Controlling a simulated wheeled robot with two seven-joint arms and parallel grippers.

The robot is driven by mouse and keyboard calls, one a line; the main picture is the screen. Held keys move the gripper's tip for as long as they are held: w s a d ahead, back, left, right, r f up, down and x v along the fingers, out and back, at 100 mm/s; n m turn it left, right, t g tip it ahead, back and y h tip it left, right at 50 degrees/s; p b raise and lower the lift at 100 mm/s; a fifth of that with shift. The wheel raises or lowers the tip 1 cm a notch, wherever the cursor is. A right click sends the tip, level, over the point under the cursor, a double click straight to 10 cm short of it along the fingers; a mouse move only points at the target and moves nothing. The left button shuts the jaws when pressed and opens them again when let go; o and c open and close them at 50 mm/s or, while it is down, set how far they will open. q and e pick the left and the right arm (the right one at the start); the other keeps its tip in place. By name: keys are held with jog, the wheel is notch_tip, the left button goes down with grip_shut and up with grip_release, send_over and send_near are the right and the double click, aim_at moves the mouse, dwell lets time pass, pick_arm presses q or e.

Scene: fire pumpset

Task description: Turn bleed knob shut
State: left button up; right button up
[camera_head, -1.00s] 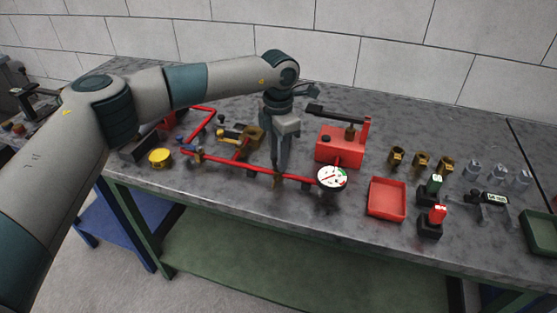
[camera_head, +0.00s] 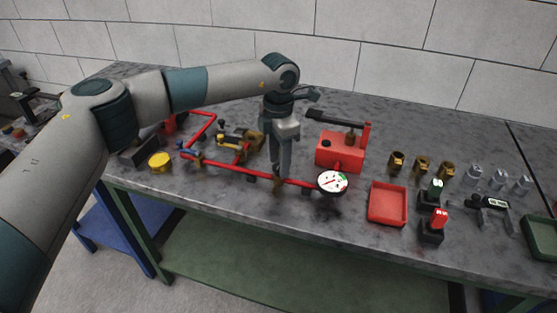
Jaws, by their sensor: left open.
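The red pipe (camera_head: 225,167) runs along the front of the grey bench with brass fittings on it. A brass fitting (camera_head: 278,184) sits on the pipe just under my left gripper (camera_head: 281,174). The gripper points straight down, open, with its fingertips at or just above this fitting; I cannot tell whether they touch it. The fingers partly hide the fitting, and I cannot make out the bleed knob clearly. A white round gauge (camera_head: 331,182) stands right of the gripper at the pipe's end. My right gripper is not in view.
A red pump box (camera_head: 340,150) with a black lever stands behind the gauge. A red tray (camera_head: 387,204), brass fittings (camera_head: 421,165) and red and green tagged parts (camera_head: 432,225) lie to the right. A yellow cap (camera_head: 160,160) lies left.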

pick_arm(q)
notch_tip(320, 180, up, 6)
jog(key=shift+f+b, duration=0.25)
jog(key=shift+b, duration=0.5)
notch_tip(320, 180, up, 12)
jog(key=b, duration=0.1)
jog(key=shift+f+b, duration=0.15)
jog(key=shift+b, duration=0.25)
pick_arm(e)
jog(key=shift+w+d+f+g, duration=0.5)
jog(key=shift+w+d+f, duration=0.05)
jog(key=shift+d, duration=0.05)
pick_arm(q)
jog(key=shift+s, duration=0.1)
